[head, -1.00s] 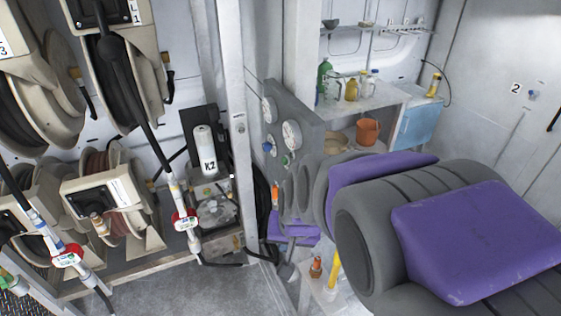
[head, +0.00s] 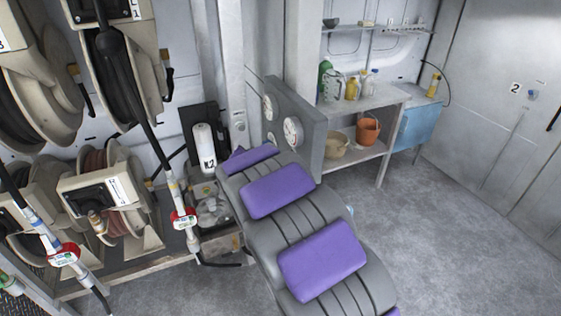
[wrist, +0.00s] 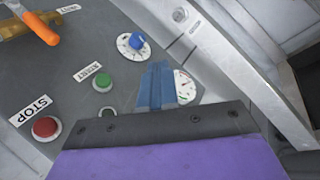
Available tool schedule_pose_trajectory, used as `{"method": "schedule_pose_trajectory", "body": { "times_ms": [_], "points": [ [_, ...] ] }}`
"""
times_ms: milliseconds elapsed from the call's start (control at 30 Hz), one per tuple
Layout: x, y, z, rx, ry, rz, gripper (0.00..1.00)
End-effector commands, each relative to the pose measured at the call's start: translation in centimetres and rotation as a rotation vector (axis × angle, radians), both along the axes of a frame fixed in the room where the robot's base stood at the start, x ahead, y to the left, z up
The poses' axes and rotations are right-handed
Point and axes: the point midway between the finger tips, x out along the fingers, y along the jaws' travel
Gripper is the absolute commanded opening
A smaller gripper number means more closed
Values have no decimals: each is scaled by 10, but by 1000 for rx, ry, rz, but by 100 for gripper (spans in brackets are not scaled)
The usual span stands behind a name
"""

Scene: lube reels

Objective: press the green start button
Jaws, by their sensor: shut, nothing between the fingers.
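The green button (wrist: 104,81) sits on the grey control panel (wrist: 80,35) in the wrist view, with a small white label beside it. My gripper (wrist: 158,75) shows as blue fingers closed together, with nothing between them. In the picture the fingers are to the right of the green button and apart from it, between it and a white gauge. I cannot tell how far they are from the panel surface. In the head view the panel (head: 314,140) is partly covered by my arm, which hides my gripper and the buttons.
A red button (wrist: 46,127) marked STOP is lower left of the green one. A blue knob (wrist: 137,41) and an orange-handled lever (wrist: 42,28) are above. Hose reels (head: 115,200) stand at left in the head view, shelves (head: 375,97) behind; floor at right is clear.

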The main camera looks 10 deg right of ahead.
Motion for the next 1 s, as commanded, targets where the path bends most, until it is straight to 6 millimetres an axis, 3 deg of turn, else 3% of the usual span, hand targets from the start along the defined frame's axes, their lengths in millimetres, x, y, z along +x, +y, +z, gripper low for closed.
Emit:
{"method": "schedule_pose_trajectory", "body": {
  "times_ms": [200, 400, 800, 1000],
  "points": [
    [32, 4, -20, 41, -174, -119, 0],
    [45, 10, -40, 65, -337, -228, 0],
    [31, 9, -82, 81, -601, -406, 0],
    [24, 7, -87, 83, -650, -438, 0]
  ]
}}
